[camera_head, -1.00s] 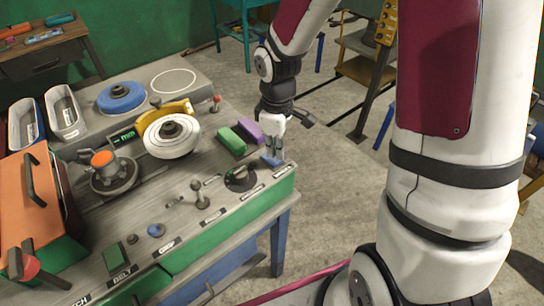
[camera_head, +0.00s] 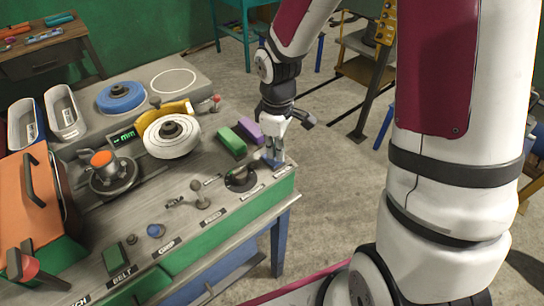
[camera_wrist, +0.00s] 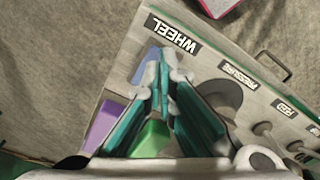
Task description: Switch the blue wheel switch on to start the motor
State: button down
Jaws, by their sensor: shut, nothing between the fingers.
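The blue wheel switch (camera_head: 277,165) sits at the right end of the bench's front row of controls. In the wrist view it (camera_wrist: 148,66) lies beside the WHEEL label (camera_wrist: 172,36), partly hidden by my fingers. My gripper (camera_head: 271,156) points down at the switch, with its fingertips at or just over it. In the wrist view the teal fingers of my gripper (camera_wrist: 165,58) come together at the tips with nothing between them. I cannot tell whether they touch the switch or which way it is tipped.
A black knob (camera_head: 240,178) stands just left of the switch. Green (camera_head: 231,142) and purple (camera_head: 250,130) blocks lie behind it. A white wheel (camera_head: 172,136) with a yellow guard and a blue wheel (camera_head: 121,97) are farther back. Open floor lies to the right.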

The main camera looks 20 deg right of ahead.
jog(key=shift+f+b, duration=0.35)
jog(key=shift+f, duration=0.6)
dwell(0.5)
jog(key=shift+r, duration=0.1)
jog(key=shift+r+p, duration=2)
jog(key=shift+r, duration=1.45)
notch_tip(320, 180, up, 8)
jog(key=m+t, duration=0.1)
jog(key=m, duration=0.1)
send_over(276, 161)
jog(key=s, duration=0.2)
jog(key=s+r+m+t+b, duration=0.2)
jog(key=s+r+m+t, duration=0.2)
jog(key=s+r, duration=0.9)
jog(key=s+m, duration=0.3)
jog(key=shift+m+t, duration=0.3)
jog(key=shift+s+r, duration=0.1)
